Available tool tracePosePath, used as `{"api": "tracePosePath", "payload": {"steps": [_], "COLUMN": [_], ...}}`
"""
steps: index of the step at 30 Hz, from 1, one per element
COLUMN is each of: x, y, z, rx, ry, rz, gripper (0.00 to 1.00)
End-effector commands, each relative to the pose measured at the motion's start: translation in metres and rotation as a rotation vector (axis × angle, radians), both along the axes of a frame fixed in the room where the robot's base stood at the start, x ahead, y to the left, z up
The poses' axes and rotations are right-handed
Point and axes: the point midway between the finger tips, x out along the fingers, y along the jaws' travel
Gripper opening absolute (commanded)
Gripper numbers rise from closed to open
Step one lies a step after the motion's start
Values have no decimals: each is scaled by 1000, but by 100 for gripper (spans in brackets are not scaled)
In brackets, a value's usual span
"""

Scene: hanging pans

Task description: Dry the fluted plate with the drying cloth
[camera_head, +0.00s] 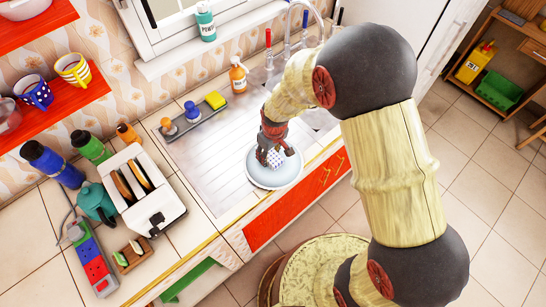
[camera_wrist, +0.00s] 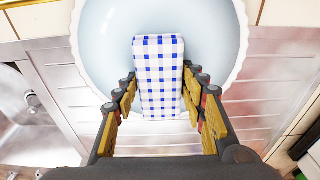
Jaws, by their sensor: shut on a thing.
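The fluted plate (camera_head: 262,178) is pale blue-white with a scalloped rim and lies on the metal draining board near the counter's front edge. It also fills the upper part of the wrist view (camera_wrist: 105,50). The drying cloth (camera_wrist: 160,75) is a folded blue-and-white checked block. My gripper (camera_wrist: 165,92) is shut on the cloth, with a finger on each side of it. The cloth (camera_head: 275,158) is over the plate's surface; I cannot tell whether it touches the plate. My gripper hides part of the plate in the head view.
A toaster (camera_head: 147,195), a teal kettle (camera_head: 96,202) and several bottles stand on the counter at left. The draining board (camera_head: 205,155) left of the plate is clear.

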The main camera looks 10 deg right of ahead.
Motion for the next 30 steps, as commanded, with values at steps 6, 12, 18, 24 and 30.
{"api": "tracePosePath", "payload": {"steps": [6, 12, 18, 24, 30], "x": [1, 1, 1, 1, 1], "y": [1, 1, 1, 1, 1], "z": [-1, 2, 18, 37, 55], "rx": [-1, -1, 0, 0, 1], "ry": [1, 1, 0, 0, -1], "rz": [0, 0, 0, 0, 0], "gripper": [21, 21, 21, 21, 21]}}
